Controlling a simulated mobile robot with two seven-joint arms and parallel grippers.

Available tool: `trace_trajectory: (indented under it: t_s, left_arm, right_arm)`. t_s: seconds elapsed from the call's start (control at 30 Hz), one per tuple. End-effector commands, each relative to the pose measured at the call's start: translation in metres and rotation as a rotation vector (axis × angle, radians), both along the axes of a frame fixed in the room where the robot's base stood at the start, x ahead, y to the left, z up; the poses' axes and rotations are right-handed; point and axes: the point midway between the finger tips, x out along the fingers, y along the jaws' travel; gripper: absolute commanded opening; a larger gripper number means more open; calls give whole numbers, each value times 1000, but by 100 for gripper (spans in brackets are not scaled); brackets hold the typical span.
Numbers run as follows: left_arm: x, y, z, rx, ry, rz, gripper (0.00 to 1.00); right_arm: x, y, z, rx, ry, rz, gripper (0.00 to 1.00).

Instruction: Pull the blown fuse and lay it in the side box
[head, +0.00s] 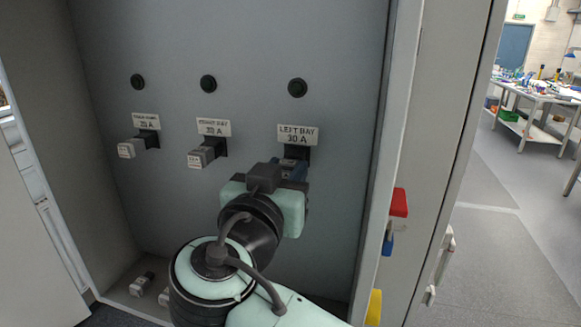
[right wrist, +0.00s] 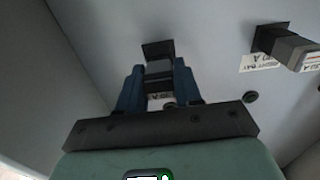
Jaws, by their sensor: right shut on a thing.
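My right gripper (head: 292,170) reaches the fuse place under the label "LEFT BAY 30 A" (head: 298,134) on the cabinet's back wall. In the right wrist view its two blue fingers (right wrist: 158,84) are shut on a grey fuse (right wrist: 159,68), whose far end meets the dark holder (right wrist: 157,49). Whether it sits fully in the holder I cannot tell. In the head view the gripper hides most of this fuse. I cannot make out for sure which thing is the side box. My left gripper is not in view.
Two more fuses, left (head: 134,146) and middle (head: 207,152), stick out of the back wall. Loose fuses (head: 143,284) lie on the cabinet floor. Red (head: 399,203), blue (head: 387,242) and yellow (head: 374,307) items are at the right side wall. A workbench (head: 540,97) stands far right.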

Motion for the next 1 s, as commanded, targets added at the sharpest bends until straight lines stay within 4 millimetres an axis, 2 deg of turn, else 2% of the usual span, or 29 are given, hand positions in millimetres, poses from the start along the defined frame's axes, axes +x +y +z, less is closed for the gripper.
trace_trajectory:
  t_s: [1.0]
  left_arm:
    - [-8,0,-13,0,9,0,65]
  right_arm:
    - [-39,12,0,0,-1,1,17]
